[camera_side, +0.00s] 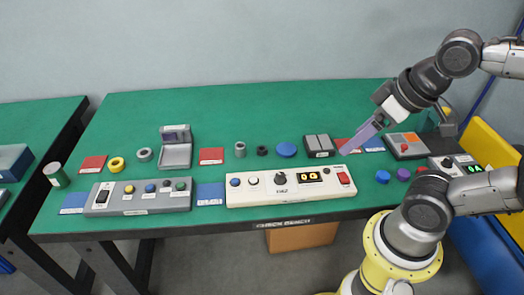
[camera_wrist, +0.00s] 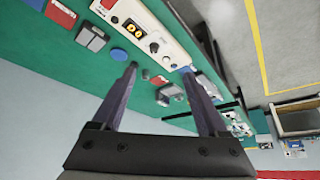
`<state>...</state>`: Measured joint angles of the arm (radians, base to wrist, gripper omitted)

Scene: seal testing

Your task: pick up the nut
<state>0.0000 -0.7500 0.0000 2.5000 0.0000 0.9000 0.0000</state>
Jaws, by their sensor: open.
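No part can be told for certain as the nut at this size. Small round parts on the green bench in the side view are a yellow ring (camera_side: 116,164), a grey ring (camera_side: 144,155), a grey upright cylinder (camera_side: 240,149) and a small black ring-like part (camera_side: 262,151). My gripper (camera_side: 345,151) is at the right part of the bench, tilted, right of all of these. In the wrist view my gripper (camera_wrist: 160,72) shows two purple fingers spread apart with nothing held between them.
A white control panel (camera_side: 290,188) and a grey button box (camera_side: 138,196) line the front edge. A blue disc (camera_side: 286,150) and grey two-part block (camera_side: 319,146) stand left of my gripper. A grey case (camera_side: 175,155) is open. The back of the bench is clear.

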